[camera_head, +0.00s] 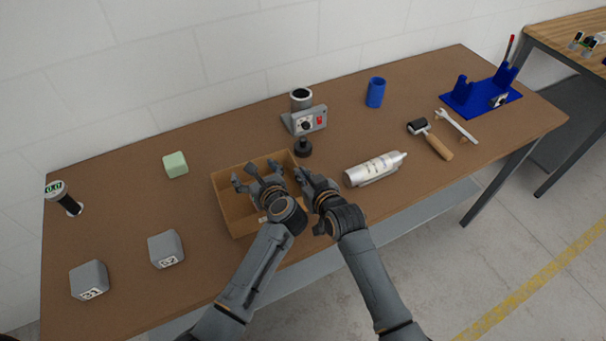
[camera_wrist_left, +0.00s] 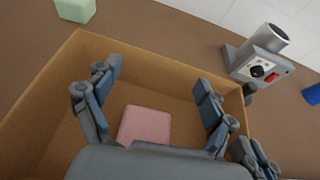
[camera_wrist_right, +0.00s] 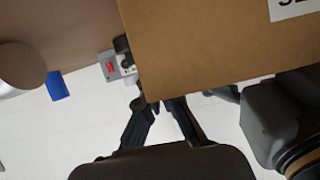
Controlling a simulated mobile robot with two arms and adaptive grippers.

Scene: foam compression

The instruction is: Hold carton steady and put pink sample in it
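The open brown carton (camera_head: 228,207) stands at the table's front middle; its wall also shows in the right wrist view (camera_wrist_right: 220,45). The pink sample (camera_wrist_left: 145,126) is inside the carton in the left wrist view, apparently on its floor. It is hidden in the head view. My left gripper (camera_head: 258,178) is over the carton, its fingers spread wide on either side of the sample with clear gaps. My right gripper (camera_head: 312,180) is at the carton's right side. In the right wrist view its fingers (camera_wrist_right: 160,102) are close together at a corner of the carton's rim, one on each side.
A green block (camera_head: 175,164) lies left of the carton. Grey blocks (camera_head: 166,249) (camera_head: 89,279) stand at the front left. A grey device (camera_head: 303,118) and a black knob-like piece (camera_head: 303,147) are behind the carton. A silver bottle (camera_head: 374,169) lies to the right, near my right gripper.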

